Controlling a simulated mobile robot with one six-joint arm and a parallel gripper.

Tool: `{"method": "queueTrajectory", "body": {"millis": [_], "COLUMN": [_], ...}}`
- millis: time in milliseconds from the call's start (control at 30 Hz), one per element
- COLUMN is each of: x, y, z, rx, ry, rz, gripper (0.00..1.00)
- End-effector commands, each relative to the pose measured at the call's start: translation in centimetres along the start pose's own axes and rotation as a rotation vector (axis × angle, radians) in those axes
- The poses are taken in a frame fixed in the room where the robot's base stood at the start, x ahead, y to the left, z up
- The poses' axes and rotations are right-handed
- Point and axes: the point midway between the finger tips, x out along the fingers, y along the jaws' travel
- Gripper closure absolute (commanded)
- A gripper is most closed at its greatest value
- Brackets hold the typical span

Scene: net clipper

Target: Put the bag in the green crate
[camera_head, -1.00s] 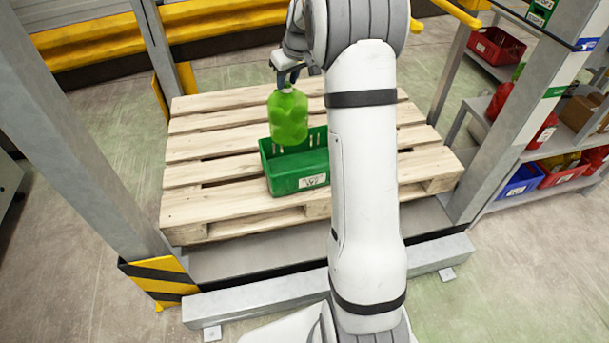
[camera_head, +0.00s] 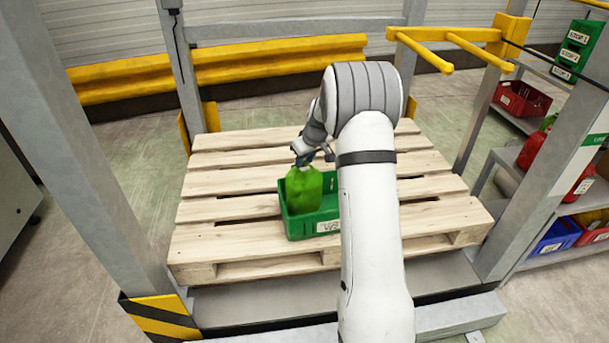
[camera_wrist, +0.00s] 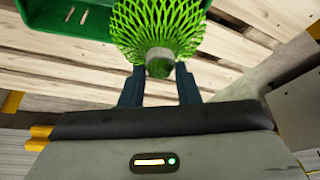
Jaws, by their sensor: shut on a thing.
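The bag is a bright green net bag (camera_head: 304,190), hanging upright at the left part of the green crate (camera_head: 316,228) in the head view. Its lower end is at the level of the crate's rim or below; I cannot tell whether it touches the floor of the crate. My gripper (camera_head: 303,159) is above the bag, shut on its gathered neck. In the wrist view, the bag (camera_wrist: 158,28) spreads out beyond the fingers of my gripper (camera_wrist: 158,78). The green crate (camera_wrist: 65,50) shows at the upper left there, partly covered by the bag.
The crate stands on a wooden pallet (camera_head: 225,237) with bare slats around it. Grey posts (camera_head: 95,150) flank the pallet. Yellow bars (camera_head: 455,48) jut out at the upper right. A shelf with red bins (camera_head: 520,100) and a blue bin (camera_head: 555,236) stands at the right.

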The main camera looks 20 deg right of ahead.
Motion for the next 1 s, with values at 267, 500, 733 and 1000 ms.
{"method": "queueTrajectory", "body": {"millis": [267, 500, 733, 1000], "x": [2.4, 4.4, 4.5, 4.7], "y": [0.1, 0.1, 0.1, 0.1], "z": [1.0, 1.9, 1.9, 2.0], "rx": [0.003, 0.003, 0.003, 0.003], "ry": [0.0, 0.002, 0.002, 0.0], "rz": [0.0, 0.001, 0.002, 0.001], "gripper": [1.0, 1.0, 1.0, 0.56]}}
